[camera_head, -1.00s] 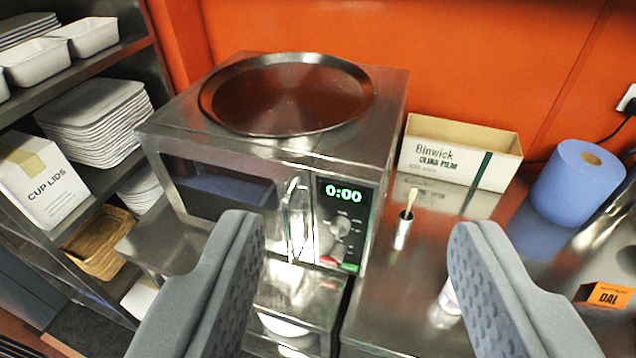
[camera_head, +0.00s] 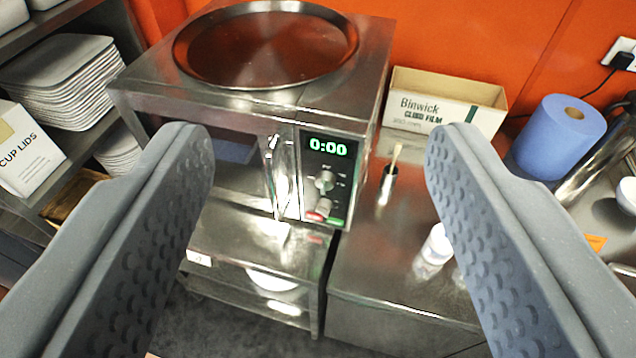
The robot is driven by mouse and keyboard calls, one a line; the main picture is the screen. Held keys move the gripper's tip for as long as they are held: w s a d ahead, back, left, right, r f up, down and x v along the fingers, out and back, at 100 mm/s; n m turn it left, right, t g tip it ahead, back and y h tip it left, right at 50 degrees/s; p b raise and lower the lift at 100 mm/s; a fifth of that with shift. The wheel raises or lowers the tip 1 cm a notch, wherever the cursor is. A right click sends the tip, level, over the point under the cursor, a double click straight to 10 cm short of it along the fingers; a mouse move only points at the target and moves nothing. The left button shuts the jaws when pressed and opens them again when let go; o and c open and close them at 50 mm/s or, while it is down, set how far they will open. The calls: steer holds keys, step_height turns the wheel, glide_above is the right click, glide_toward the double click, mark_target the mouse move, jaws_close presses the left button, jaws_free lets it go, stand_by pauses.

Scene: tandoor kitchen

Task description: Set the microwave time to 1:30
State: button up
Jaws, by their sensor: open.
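The steel microwave (camera_head: 235,105) stands on the counter, with its door shut. Its display (camera_head: 328,147) reads 0:00 in green. Below the display is a round silver knob (camera_head: 324,181). Under the knob are a red button (camera_head: 315,216) and a green button (camera_head: 337,221), side by side. My gripper (camera_head: 318,140) is open and empty, with its two fingers spread wide. The microwave's control panel shows between the fingers, beyond them and apart from them. The left finger covers part of the microwave door.
A wide round metal tray (camera_head: 265,45) sits on top of the microwave. To its right stand a cling film box (camera_head: 440,105), a small cup with a brush (camera_head: 388,175), a white bottle (camera_head: 434,248) and a blue roll (camera_head: 560,135). Shelves with stacked trays (camera_head: 65,80) are at left.

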mark_target(325, 183)
steer(key=w+a+f+n+p, duration=0.1)
steer(key=w+a+f, duration=0.2)
steer(key=w+f, duration=0.4)
steer(key=w+a+f+n+t, duration=0.1)
steer(key=w+a+f, duration=0.2)
steer(key=w+f, duration=0.3)
steer(key=w+a+f+n+p, duration=0.1)
steer(key=w+a+f, duration=0.3)
steer(key=w+f, duration=0.3)
steer(key=s+d+f+n+h+p, duration=0.15)
steer(key=f+h, duration=0.25)
steer(key=f, duration=0.7)
steer(key=s+d+f+n+h, duration=0.1)
steer(key=d+f+n+h, duration=0.15)
steer(key=f, duration=0.85)
steer(key=p+x, duration=0.1)
steer(key=x, duration=1.3)
steer(key=shift+d+r, duration=0.35)
steer(key=shift+s+h, duration=0.1)
steer(key=shift+h, duration=0.15)
steer(key=c, duration=1)
